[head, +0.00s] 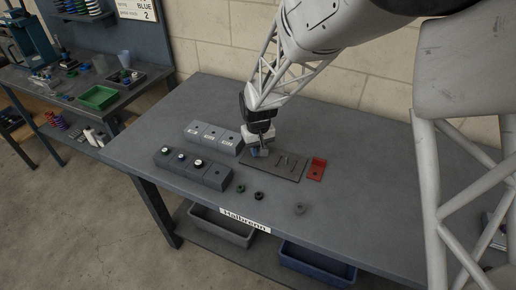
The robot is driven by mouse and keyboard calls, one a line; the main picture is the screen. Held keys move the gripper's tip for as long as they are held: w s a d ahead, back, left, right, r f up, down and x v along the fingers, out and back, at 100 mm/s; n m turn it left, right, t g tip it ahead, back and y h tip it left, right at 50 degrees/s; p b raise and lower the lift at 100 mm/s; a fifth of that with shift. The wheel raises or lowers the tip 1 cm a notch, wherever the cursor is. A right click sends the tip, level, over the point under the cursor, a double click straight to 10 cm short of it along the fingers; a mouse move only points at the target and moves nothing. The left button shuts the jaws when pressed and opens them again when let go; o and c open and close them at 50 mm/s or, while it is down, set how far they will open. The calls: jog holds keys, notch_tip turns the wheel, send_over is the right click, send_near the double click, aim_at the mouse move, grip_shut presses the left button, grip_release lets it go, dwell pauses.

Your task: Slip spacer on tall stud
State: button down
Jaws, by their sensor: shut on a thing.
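A dark flat plate (278,177) lies on the bench with several thin upright studs (283,160) on it. My gripper (258,150) is low over the plate's left end and points down. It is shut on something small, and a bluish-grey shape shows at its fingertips. I cannot make out clearly whether that is the spacer. I cannot tell whether it touches a stud, as the fingers hide that spot.
A red bracket (316,170) stands just right of the plate. A dark block row (214,178) with round pieces on top and a light grey labelled block row (213,134) stand at left. The bench's right part (375,180) is clear. Grey and blue bins sit below.

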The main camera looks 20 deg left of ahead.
jog(key=shift+r, duration=0.15)
jog(key=shift+r, duration=2.45)
jog(key=shift+f, duration=2.4)
dwell(0.7)
jog(key=shift+r, duration=2.45)
